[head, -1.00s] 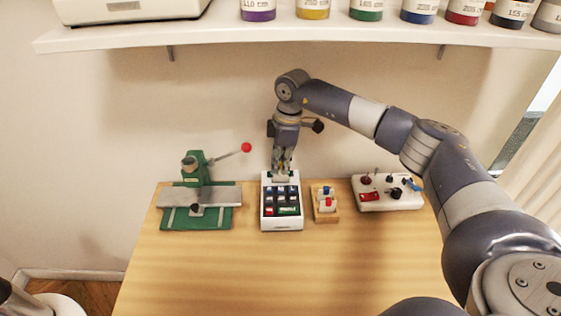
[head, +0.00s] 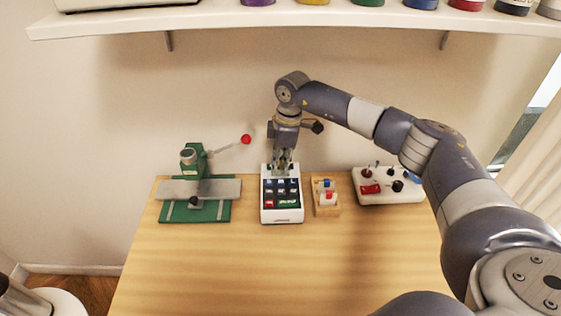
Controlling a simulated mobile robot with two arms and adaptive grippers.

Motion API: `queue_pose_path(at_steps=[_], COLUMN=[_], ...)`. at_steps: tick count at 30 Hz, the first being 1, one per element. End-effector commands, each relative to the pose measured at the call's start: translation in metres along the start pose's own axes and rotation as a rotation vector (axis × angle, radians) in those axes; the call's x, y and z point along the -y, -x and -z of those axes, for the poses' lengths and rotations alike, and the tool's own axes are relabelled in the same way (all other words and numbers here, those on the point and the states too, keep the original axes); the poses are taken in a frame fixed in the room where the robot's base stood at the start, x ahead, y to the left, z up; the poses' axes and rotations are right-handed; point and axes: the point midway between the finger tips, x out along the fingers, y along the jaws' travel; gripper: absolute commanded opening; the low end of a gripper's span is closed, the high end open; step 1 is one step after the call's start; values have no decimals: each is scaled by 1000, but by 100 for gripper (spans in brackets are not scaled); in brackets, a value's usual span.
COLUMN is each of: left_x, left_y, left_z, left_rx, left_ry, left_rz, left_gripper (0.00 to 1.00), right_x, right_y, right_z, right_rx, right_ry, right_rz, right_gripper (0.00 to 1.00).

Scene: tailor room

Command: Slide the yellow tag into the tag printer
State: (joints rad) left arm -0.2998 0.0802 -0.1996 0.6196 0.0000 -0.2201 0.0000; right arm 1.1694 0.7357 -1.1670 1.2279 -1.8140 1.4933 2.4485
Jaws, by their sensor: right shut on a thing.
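The tag printer (head: 282,216) is a white box with dark, red and green keys, standing upright at the back middle of the table. My right gripper (head: 283,168) points down at the printer's back end, with its fingertips at or just above the top edge. It is shut on the yellow tag, which is too small and too covered by the fingers to make out clearly. I cannot tell whether the tag touches the printer or is inside it. My left gripper is not in view.
A green press (head: 196,187) with a red-knobbed lever stands left of the printer. A small wooden holder (head: 326,211) and a white block with knobs (head: 388,196) stand to its right. A shelf (head: 300,22) with jars hangs above. The table front (head: 270,270) is clear.

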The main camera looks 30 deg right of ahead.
Motion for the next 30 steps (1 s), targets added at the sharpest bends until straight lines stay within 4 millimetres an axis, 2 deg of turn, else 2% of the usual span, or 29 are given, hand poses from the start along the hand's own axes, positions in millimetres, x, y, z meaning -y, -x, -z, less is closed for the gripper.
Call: queue_pose_path(at_steps=[9, 18, 19, 21, 30], left_x=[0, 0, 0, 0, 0], left_y=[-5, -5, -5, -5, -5], left_z=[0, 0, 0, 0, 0], left_rx=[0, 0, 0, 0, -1], left_ry=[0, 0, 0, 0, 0], left_rz=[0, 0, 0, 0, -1], left_gripper=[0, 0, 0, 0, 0], right_x=[0, 0, 0, 0, 1], right_y=[-10, -11, -11, -11, -11], right_z=[-1, -1, -1, -1, -1], right_rx=[0, 0, 0, 0, 1], right_ry=[0, 0, 0, 0, 0], right_rz=[0, 0, 0, 0, 2], right_gripper=[3, 3, 19, 35, 36])
